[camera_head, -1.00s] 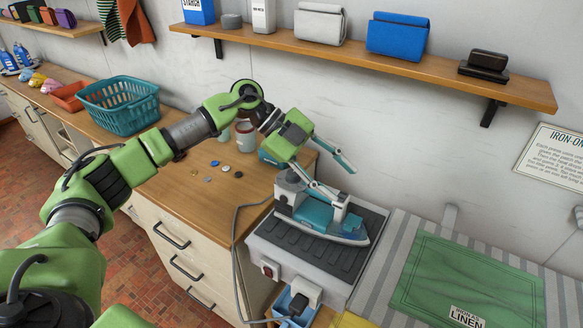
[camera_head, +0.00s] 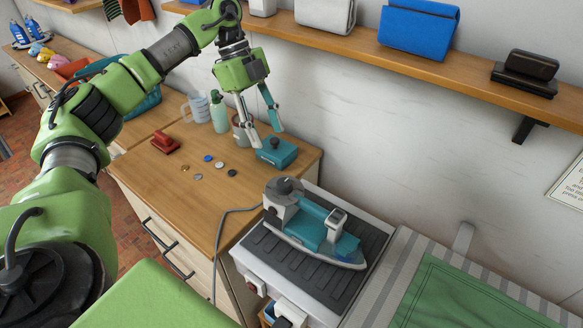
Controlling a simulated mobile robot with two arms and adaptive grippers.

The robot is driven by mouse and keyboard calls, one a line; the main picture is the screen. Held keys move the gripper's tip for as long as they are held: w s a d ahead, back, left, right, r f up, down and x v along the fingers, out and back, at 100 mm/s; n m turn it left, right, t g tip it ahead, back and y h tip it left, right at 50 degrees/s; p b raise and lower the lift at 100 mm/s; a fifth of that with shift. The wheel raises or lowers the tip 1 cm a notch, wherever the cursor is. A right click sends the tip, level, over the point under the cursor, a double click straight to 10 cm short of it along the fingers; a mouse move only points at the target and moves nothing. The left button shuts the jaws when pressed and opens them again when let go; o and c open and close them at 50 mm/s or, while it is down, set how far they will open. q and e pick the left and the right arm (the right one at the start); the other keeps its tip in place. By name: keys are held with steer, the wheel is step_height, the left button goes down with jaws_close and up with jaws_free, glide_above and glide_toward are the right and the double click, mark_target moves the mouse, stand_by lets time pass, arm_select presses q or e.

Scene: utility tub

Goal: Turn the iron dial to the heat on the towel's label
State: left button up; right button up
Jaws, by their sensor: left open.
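The teal and grey iron (camera_head: 318,228) rests on its dark ridged pad. A round grey dial (camera_head: 285,186) sits on top at its rear end, and its setting marks are too small to read. The green towel (camera_head: 470,292) lies on the striped board at the lower right, cut off by the frame; its label is out of view now. My right gripper is not in view.
A bottle (camera_head: 219,112), a measuring jug (camera_head: 198,106) and a mug stand near the wall. A red item (camera_head: 165,142) and several small discs lie on the wooden counter. A grey cord runs from the pad. A loaded shelf (camera_head: 480,73) hangs above.

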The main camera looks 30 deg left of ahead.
arm_select(q)
steer(key=p, duration=0.2)
glide_toward(283, 182)
steer(key=p+x, duration=0.1)
steer(key=x, duration=0.3)
steer(key=shift+d+f, duration=0.15)
steer(key=shift+f, duration=0.1)
steer(key=p+x, duration=0.1)
steer(key=x, duration=0.2)
steer(key=shift+d+f, duration=0.1)
steer(key=shift+f, duration=0.3)
steer(key=shift+d+f, duration=0.1)
steer(key=shift+f, duration=0.1)
steer(key=shift+c, duration=0.3)
steer(key=c, duration=1)
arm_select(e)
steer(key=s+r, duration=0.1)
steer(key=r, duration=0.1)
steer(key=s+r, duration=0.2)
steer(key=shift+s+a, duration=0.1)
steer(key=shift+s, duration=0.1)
